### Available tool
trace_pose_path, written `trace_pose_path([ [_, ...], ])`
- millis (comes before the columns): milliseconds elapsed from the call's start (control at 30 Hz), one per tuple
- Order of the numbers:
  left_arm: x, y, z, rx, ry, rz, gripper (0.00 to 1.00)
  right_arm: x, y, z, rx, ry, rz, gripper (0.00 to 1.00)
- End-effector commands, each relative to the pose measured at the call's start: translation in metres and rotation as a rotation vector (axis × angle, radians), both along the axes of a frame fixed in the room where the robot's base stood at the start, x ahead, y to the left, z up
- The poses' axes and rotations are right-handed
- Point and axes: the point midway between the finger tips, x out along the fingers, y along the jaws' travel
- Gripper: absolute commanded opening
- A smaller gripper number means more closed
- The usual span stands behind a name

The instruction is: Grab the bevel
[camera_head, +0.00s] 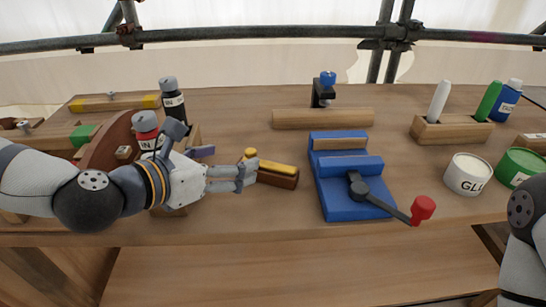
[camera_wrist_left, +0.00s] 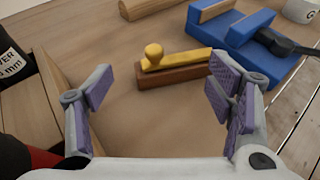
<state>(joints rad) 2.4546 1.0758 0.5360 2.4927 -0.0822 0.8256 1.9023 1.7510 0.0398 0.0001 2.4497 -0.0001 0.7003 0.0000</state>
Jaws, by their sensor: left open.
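No thing here is plainly marked as the bevel. The tool closest to my left gripper is a brown wooden block with a yellow top and a round yellow knob (camera_head: 278,174). It lies flat on the bench, and the left wrist view shows it (camera_wrist_left: 174,71) ahead of and between my spread fingers. My left gripper (camera_head: 230,160) is open and empty, with purple finger pads. Its right finger overlaps the knob end of the tool in the head view; I cannot tell whether they touch. My right gripper is out of view.
A blue vise (camera_head: 340,185) with a red-knobbed handle stands right of the tool. A wooden bar (camera_head: 322,119) lies behind. Dark bottles (camera_head: 172,100) and wooden parts crowd the left. A white glue pot (camera_head: 467,173) stands right. Bare bench lies in front.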

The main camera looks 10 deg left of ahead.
Motion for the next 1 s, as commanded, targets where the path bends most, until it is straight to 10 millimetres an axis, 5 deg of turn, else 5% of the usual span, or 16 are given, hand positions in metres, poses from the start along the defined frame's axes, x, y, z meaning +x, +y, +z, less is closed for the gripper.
trace_pose_path([
  [400, 0.059, -0.023, -0.031, 0.005, 0.009, -0.003, 0.75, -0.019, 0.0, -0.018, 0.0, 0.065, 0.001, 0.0],
  [633, 0.061, -0.025, -0.029, 0.003, 0.005, -0.003, 0.75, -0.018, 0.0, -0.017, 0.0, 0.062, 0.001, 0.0],
  [967, 0.061, -0.024, -0.029, 0.004, 0.006, -0.003, 0.0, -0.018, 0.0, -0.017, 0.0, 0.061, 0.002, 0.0],
  [1000, 0.061, -0.024, -0.029, 0.004, 0.006, -0.003, 0.0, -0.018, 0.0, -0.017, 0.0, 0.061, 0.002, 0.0],
])
